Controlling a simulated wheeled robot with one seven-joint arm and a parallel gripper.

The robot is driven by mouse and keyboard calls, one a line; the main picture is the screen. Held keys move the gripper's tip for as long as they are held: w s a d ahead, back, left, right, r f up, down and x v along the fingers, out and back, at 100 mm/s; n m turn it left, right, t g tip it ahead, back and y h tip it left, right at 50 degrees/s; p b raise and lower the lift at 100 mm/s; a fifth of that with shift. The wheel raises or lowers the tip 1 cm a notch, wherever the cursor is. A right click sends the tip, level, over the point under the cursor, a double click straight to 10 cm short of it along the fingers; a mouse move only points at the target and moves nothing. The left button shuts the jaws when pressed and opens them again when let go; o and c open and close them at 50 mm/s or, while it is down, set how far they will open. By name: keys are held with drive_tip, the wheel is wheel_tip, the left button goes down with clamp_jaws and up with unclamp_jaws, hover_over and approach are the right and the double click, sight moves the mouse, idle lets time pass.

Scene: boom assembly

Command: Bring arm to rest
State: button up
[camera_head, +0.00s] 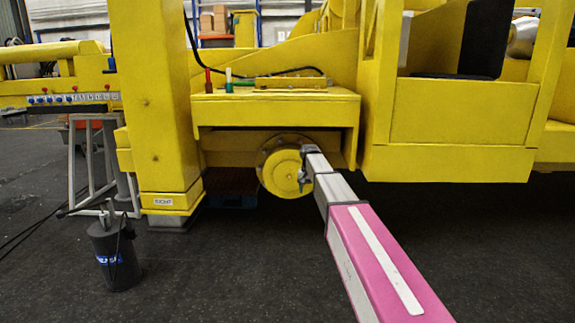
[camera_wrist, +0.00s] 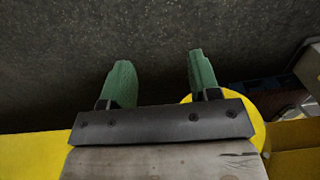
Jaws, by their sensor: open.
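My arm reaches from the lower right of the head view towards the yellow machine (camera_head: 275,108). Its end, with my gripper (camera_head: 303,182), is small there and lies in front of the round yellow hub (camera_head: 280,174), overlapping its right side. I cannot tell whether they touch. In the wrist view my gripper (camera_wrist: 160,62) has two green fingers set wide apart. It is open, with nothing between the fingers. Dark floor (camera_wrist: 150,30) shows beyond them. The yellow hub (camera_wrist: 258,122) shows behind the right side of the gripper's dark bar.
A yellow post (camera_head: 155,105) stands left of the hub. A dark bucket (camera_head: 117,258) hangs or stands by a grey frame (camera_head: 90,160) at the left. A small red bottle (camera_head: 208,80) stands on the ledge. The floor (camera_head: 220,275) in front is clear.

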drive_tip(key=s+d+f, duration=0.3)
drive_tip(key=s+f, duration=0.3)
drive_tip(key=s, duration=0.6)
drive_tip(key=s+d+f+n, duration=0.1)
drive_tip(key=s+d+f, duration=0.2)
drive_tip(key=s+f, duration=0.4)
drive_tip(key=s+d+f, duration=0.3)
drive_tip(key=s+f, duration=0.3)
drive_tip(key=s, duration=1.1)
drive_tip(key=shift+s+d+f+n, duration=0.15)
drive_tip(key=shift+d+f+n, duration=0.05)
drive_tip(key=shift+d+n, duration=0.1)
